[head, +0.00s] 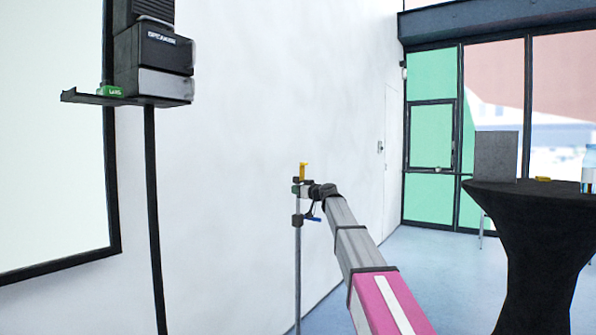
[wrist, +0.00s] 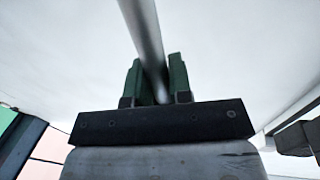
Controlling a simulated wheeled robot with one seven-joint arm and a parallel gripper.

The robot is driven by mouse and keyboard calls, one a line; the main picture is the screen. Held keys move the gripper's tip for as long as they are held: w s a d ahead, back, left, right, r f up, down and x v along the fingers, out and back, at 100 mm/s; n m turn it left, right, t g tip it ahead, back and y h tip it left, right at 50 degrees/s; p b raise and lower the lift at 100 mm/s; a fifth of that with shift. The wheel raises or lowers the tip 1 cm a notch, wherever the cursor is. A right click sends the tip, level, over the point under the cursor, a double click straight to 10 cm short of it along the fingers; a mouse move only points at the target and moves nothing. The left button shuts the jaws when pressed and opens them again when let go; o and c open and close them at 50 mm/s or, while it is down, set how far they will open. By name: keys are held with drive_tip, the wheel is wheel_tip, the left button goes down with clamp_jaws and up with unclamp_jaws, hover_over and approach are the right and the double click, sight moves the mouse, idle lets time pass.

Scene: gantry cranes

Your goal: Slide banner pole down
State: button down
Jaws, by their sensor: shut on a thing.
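The banner pole (head: 298,262) is a thin grey upright pole in front of the white wall, with a yellow piece (head: 303,171) at its top and a dark collar below my gripper. My gripper (head: 298,189) is at the upper part of the pole, at the end of my outstretched arm. In the wrist view the pole (wrist: 143,32) runs between the two green fingers of my gripper (wrist: 157,80), which are shut on it. The pole's foot is outside the head view.
A speaker (head: 153,55) sits on a dark shelf (head: 85,97) at the left, with a black post below it. A table with a black cloth (head: 525,225) stands at the right, holding a grey panel (head: 496,156) and a bottle. Blue floor (head: 420,265) is clear between the wall and table.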

sight(299, 204)
wheel_tip(299, 204, down, 6)
drive_tip(key=shift+f, duration=0.25)
drive_tip(key=c, duration=1)
unclamp_jaws()
drive_tip(key=shift+c, duration=0.2)
drive_tip(key=v, duration=1)
drive_tip(key=shift+s+d, duration=0.25)
drive_tip(key=shift+s, duration=0.05)
drive_tip(key=shift+r, duration=0.1)
